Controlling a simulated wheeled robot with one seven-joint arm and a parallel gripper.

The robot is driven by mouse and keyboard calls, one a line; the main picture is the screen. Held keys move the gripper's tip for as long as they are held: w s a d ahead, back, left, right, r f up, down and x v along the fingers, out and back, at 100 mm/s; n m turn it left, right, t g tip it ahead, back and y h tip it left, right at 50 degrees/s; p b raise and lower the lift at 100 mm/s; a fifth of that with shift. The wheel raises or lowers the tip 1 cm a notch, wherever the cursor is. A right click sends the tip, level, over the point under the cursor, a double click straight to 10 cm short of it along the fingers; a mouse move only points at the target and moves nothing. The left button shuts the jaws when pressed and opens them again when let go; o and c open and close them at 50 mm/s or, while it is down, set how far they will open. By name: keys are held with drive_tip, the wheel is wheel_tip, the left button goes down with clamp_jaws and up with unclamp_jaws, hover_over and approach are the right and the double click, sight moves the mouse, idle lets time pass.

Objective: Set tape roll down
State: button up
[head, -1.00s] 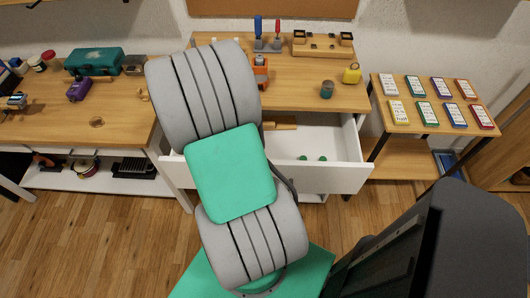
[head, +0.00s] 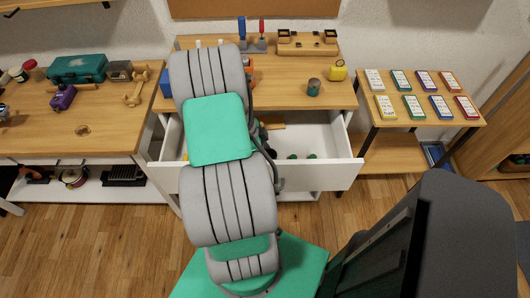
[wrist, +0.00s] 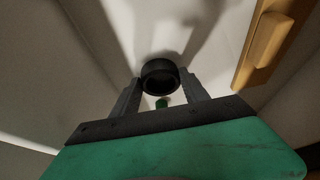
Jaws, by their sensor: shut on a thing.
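The tape roll (wrist: 160,66) is a black ring held between the fingertips of my gripper (wrist: 161,82) in the wrist view. The fingers press on it from both sides. It is over or inside the open white drawer (head: 335,172); I cannot tell whether it touches the drawer floor. In the head view my arm hides the roll and the gripper.
A wooden piece (wrist: 268,40) lies at the right in the wrist view. A small green item (wrist: 162,103) shows between the fingers. Small green items (head: 311,156) lie in the drawer's right part. The workbench top (head: 290,72) is above the drawer.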

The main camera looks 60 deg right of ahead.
drive_tip(key=o, duration=1.5)
drive_tip(key=shift+c, duration=0.2)
drive_tip(key=shift+r, duration=0.1)
